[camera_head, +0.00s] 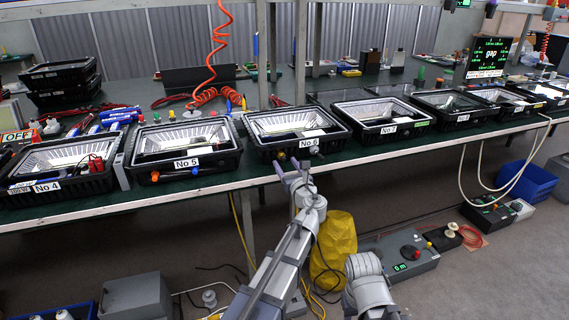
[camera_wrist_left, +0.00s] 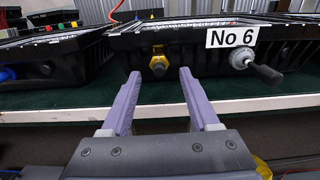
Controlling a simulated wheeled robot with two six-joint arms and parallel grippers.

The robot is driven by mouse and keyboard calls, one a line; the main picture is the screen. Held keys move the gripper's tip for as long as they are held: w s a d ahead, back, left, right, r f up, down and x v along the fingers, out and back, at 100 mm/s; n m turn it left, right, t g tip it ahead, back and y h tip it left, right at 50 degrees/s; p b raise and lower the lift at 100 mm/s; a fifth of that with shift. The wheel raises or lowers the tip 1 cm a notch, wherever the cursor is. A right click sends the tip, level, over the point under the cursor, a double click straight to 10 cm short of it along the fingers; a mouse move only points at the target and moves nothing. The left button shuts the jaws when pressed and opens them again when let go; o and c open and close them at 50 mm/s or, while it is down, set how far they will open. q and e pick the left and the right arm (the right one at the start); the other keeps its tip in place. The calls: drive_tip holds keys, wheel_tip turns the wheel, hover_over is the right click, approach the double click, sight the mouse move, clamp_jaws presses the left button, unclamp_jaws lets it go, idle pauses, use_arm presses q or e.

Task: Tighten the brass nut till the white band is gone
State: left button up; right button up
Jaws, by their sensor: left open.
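The brass nut (camera_wrist_left: 158,66) sits on the front wall of the black floodlight housing No 6 (camera_wrist_left: 190,46); in the head view the nut (camera_head: 281,156) shows small at the housing's front. No white band can be made out at it. My left gripper (camera_wrist_left: 159,76) is open, its two purple fingers pointing at the nut, one on each side in the picture. The fingers look short of the nut, and I see no contact. In the head view my left gripper (camera_head: 287,168) is just in front of No 6. My right gripper is out of view.
A grey fitting with a black handle (camera_wrist_left: 256,66) sticks out right of the nut, under the No 6 label (camera_wrist_left: 232,36). Housings No 5 (camera_head: 185,145) and No 7 (camera_head: 380,115) stand on either side along the green bench (camera_head: 225,185). A yellow bag (camera_head: 335,245) is below.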

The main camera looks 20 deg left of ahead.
use_arm(q)
drive_tip(key=v, duration=0.6)
drive_tip(key=s+d+f+n+g+h, duration=0.1)
drive_tip(key=s+f+n+g+h, duration=0.1)
drive_tip(key=s+f+n+g, duration=0.9)
drive_tip(key=s+d+f+n+g+h, duration=0.1)
drive_tip(key=s+d+f+n+h, duration=0.1)
drive_tip(key=s+d+f+n, duration=0.25)
drive_tip(key=s+d+f+n+g+h, duration=0.25)
drive_tip(key=s+n, duration=0.25)
drive_tip(key=s, duration=0.3)
drive_tip(key=s+d+f+n+g+h, duration=0.1)
drive_tip(key=s+d+f+n+h, duration=0.15)
drive_tip(key=s+d+n, duration=0.35)
wheel_tip(320, 180, up, 29)
drive_tip(key=a+m+p, duration=0.1)
drive_tip(key=p, duration=2.9)
drive_tip(key=shift+a, duration=0.3)
drive_tip(key=shift+f, duration=0.2)
